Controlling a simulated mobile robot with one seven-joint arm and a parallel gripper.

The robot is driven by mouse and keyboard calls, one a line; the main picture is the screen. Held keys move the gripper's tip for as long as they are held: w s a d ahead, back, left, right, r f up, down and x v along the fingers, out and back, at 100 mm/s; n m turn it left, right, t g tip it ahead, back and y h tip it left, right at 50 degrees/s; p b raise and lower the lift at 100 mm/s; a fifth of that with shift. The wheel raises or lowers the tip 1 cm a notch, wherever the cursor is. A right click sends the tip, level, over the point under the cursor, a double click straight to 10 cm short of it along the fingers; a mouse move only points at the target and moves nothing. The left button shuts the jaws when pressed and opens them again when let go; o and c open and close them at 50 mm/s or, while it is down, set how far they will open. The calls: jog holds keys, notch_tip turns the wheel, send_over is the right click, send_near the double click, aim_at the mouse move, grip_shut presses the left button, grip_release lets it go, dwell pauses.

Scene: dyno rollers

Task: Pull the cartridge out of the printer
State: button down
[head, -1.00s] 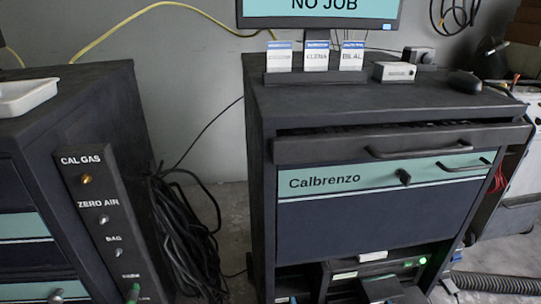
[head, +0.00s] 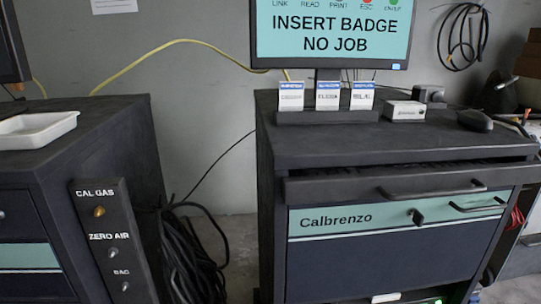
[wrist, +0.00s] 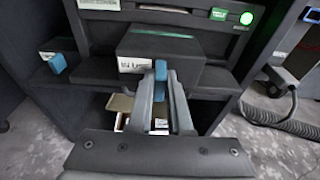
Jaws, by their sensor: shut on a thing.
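The printer (wrist: 195,17) sits in the cabinet's lower bay, with a lit green button at its right. A dark block with a blue tab (wrist: 160,69), which I take as the cartridge (wrist: 165,44), juts out from the printer's front in the wrist view. I cannot tell whether its back end is still inside. My gripper (wrist: 163,84) is shut on the blue tab. In the head view only the printer's top edge (head: 400,298) shows at the bottom, and my gripper and the cartridge are out of frame.
Another dark piece with a blue tab (wrist: 57,63) lies left on the shelf. An open cardboard box (wrist: 120,104) stands below the cartridge. A ribbed hose (wrist: 270,115) lies on the floor at right. The Calbrenzo cabinet (head: 380,255) has a drawer above the bay.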

jog(key=shift+r+p, duration=0.5)
jog(key=shift+r, duration=0.2)
jog(key=f+v, duration=0.2)
jog(key=v, duration=1.2)
jog(key=shift+s+f, duration=0.4)
jog(key=shift+s, duration=0.1)
dwell(0.7)
jog(key=shift+s+d, duration=0.1)
